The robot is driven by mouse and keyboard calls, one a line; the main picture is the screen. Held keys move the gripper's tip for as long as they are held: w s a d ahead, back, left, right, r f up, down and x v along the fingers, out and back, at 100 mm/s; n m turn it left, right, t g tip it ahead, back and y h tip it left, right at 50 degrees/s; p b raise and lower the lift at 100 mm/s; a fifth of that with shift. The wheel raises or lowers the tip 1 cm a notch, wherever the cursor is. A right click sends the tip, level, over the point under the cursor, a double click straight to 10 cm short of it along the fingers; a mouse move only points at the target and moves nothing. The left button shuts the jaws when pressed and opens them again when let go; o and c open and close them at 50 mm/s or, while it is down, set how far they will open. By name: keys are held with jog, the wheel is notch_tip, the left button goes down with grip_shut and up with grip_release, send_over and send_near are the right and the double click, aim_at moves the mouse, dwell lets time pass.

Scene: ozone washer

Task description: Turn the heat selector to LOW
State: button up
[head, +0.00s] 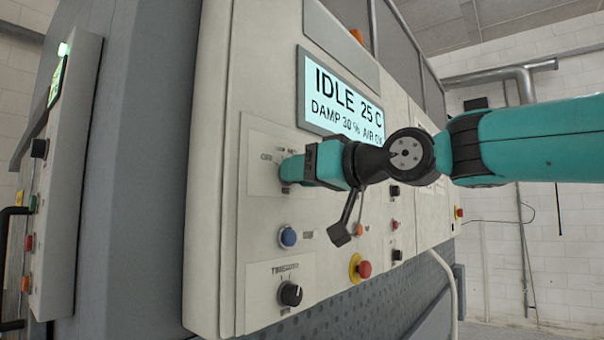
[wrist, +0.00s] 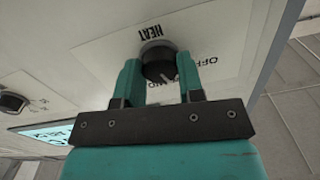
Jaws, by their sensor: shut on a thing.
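The heat selector is a black round knob (wrist: 159,62) on a pale plate (head: 258,170) of the control panel. In the wrist view the word HEAT appears upside down above it, with OFF to its right and other lettering partly hidden. A light pointer mark shows on the knob's lower right face; which label it points at I cannot tell. My gripper (wrist: 160,77) has its two teal fingers on either side of the knob, shut on it. In the head view my gripper (head: 290,170) reaches the plate from the right and hides the knob.
A display (head: 343,100) above reads IDLE 25 C. Below my gripper are a blue button (head: 288,237), a timer knob (head: 290,294) and a red emergency button (head: 364,269) on yellow. Several small knobs and buttons lie to the right, under my arm. A side box (head: 62,180) stands at left.

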jog(key=o, duration=0.9)
jog(key=b+v, duration=0.4)
jog(key=v, duration=1.3)
jog(key=shift+d, duration=0.25)
